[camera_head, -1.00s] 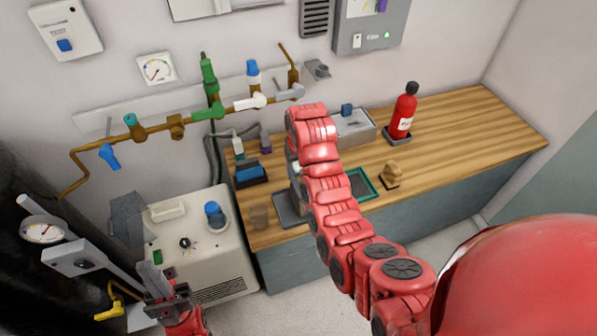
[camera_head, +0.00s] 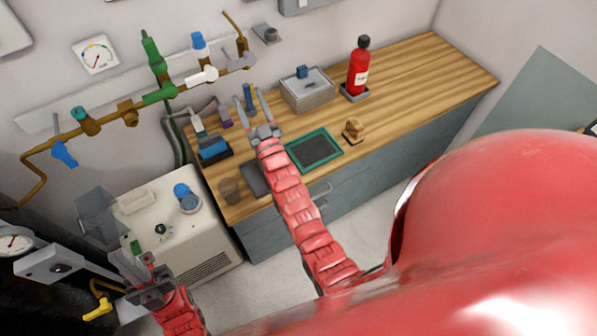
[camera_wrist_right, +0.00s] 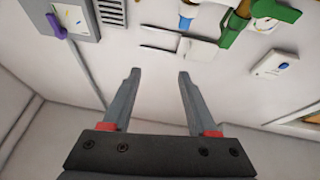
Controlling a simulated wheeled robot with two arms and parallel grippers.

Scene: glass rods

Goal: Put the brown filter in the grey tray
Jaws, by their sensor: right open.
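A small brown piece (camera_head: 353,130), which looks like the brown filter, stands on the wooden counter right of a green-rimmed dark mat. A grey open-topped box (camera_head: 308,92) with a blue item stands at the back of the counter. A flat dark grey tray-like piece (camera_head: 254,178) lies left of my right arm, partly covered by it; I cannot tell which is the grey tray. My right gripper (camera_head: 252,100) is open over the counter's left part. In the right wrist view its fingers (camera_wrist_right: 158,78) hold nothing and face the wall. My left gripper (camera_head: 132,264) is at lower left, its finger gap unclear.
A red extinguisher-like bottle (camera_head: 359,66) stands at the back. A dark brownish cup (camera_head: 229,190) and a blue block (camera_head: 214,149) are on the counter's left. A white machine (camera_head: 180,232) stands beside it. Pipes with valves (camera_head: 160,92) run along the wall. The counter's right part is clear.

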